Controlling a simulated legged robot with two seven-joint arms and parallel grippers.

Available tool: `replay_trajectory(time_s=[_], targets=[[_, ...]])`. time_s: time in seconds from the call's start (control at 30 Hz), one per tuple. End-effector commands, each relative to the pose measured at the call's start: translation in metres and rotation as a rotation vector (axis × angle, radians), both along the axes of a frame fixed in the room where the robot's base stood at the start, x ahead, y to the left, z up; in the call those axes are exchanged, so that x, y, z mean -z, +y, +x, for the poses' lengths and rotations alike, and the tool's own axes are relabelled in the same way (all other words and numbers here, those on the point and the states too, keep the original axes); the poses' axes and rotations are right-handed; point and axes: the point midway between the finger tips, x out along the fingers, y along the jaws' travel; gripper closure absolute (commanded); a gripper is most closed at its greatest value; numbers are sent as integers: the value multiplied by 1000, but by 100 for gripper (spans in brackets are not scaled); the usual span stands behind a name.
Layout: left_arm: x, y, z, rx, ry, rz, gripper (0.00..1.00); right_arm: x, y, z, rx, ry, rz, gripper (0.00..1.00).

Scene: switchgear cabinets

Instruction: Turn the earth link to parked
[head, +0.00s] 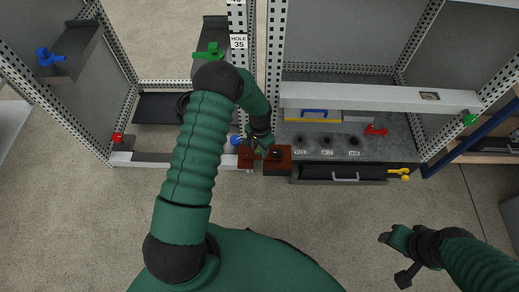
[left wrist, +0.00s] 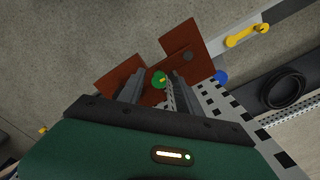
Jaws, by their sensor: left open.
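Red-brown plates (head: 249,163) lie at the front edge of the cabinets in the head view. They also show in the left wrist view (left wrist: 190,50). A small green knob (left wrist: 159,80) sits at the plates; I take it to be part of the earth link. My left gripper (head: 260,149) is over the plates, with its arm hiding part of the area. In the left wrist view its two fingers (left wrist: 158,90) stand apart on either side of the green knob; contact cannot be told. My right gripper (head: 394,257) is open and empty over the floor.
A drawer with a grey handle (head: 345,180) and a yellow lever (head: 399,173) are right of the plates. A blue knob (head: 236,139) is close on the left. A perforated post (head: 274,60) rises behind. A black cable coil (left wrist: 281,88) lies nearby. The floor in front is clear.

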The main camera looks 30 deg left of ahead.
Motion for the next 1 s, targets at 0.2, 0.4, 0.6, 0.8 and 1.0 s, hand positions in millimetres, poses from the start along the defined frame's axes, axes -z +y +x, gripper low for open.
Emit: replay_trajectory(time_s=[0.2, 0.4, 0.6, 0.8, 1.0], targets=[[0, 1, 0, -1, 1, -3, 77, 0, 0, 0, 1, 0, 0, 45], [1, 1, 0, -1, 2, -4, 100, 0, 0, 0, 1, 0, 0, 45], [1, 2, -1, -1, 4, -2, 100, 0, 0, 0, 1, 0, 0, 45], [2, 2, -1, -1, 5, -2, 100, 0, 0, 0, 1, 0, 0, 45], [2, 2, -2, -1, 6, -3, 100, 0, 0, 0, 1, 0, 0, 45]])
